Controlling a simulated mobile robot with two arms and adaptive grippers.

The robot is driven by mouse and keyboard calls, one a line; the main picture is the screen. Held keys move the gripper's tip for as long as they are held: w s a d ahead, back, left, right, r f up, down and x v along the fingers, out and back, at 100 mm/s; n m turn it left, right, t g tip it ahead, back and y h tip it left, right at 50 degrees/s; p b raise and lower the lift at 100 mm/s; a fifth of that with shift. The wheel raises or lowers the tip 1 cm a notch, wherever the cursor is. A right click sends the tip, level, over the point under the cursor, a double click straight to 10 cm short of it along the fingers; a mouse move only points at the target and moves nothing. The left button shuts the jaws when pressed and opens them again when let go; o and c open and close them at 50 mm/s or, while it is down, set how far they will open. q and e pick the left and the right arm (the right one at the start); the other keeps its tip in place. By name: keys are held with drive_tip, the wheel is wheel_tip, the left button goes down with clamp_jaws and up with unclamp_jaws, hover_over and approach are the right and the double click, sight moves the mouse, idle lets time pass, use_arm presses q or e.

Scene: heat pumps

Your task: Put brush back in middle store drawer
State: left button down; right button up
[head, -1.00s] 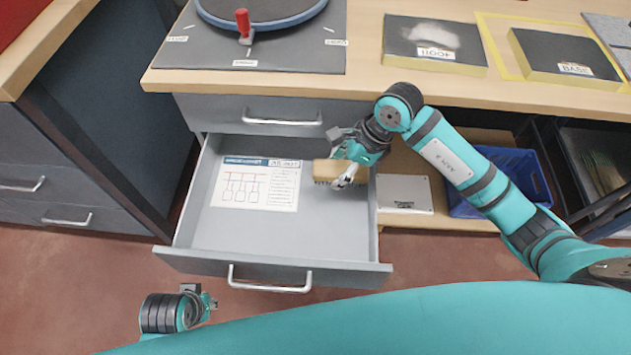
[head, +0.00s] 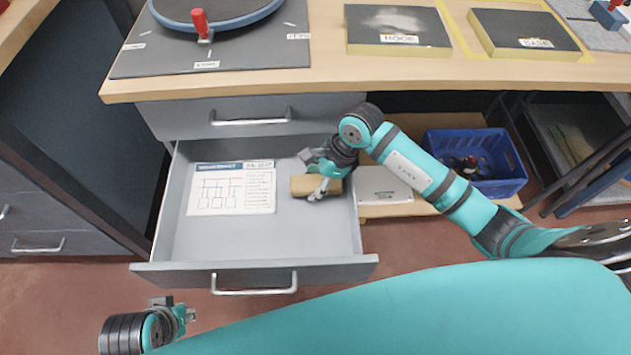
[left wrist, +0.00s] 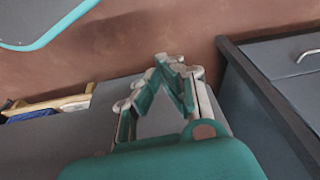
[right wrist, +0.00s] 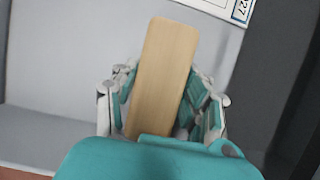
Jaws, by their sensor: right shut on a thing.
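The brush (head: 302,186), with a plain light-wood back, is inside the open grey drawer (head: 255,274), near its right wall. My right gripper (head: 320,188) is shut on the brush. In the right wrist view the brush's wooden back (right wrist: 166,70) stands between the two fingers above grey drawer surfaces. Its bristles are hidden. I cannot tell whether it touches the drawer floor. The open drawer sits below a shut drawer (head: 215,112). My left gripper (head: 188,314) is empty in front of the drawer, low at left; its fingertips meet in the left wrist view (left wrist: 180,65).
A printed sheet (head: 232,188) lies in the drawer, left of the brush. A worktop with a turntable (head: 240,15) and dark boards (head: 397,28) is above. A blue crate (head: 510,180) and a grey flat box (head: 385,190) are on the shelf at right.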

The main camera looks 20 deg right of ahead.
use_arm(q)
drive_tip(key=shift+r, duration=0.1)
use_arm(e)
drive_tip(key=o, duration=1)
drive_tip(key=shift+r, duration=0.15)
use_arm(q)
wheel_tip(320, 180, down, 8)
drive_tip(key=p, duration=0.2)
drive_tip(key=shift+w+g, duration=0.15)
drive_tip(key=shift+g, duration=0.15)
use_arm(e)
drive_tip(key=v, duration=1.2)
use_arm(q)
drive_tip(key=shift+d, duration=0.15)
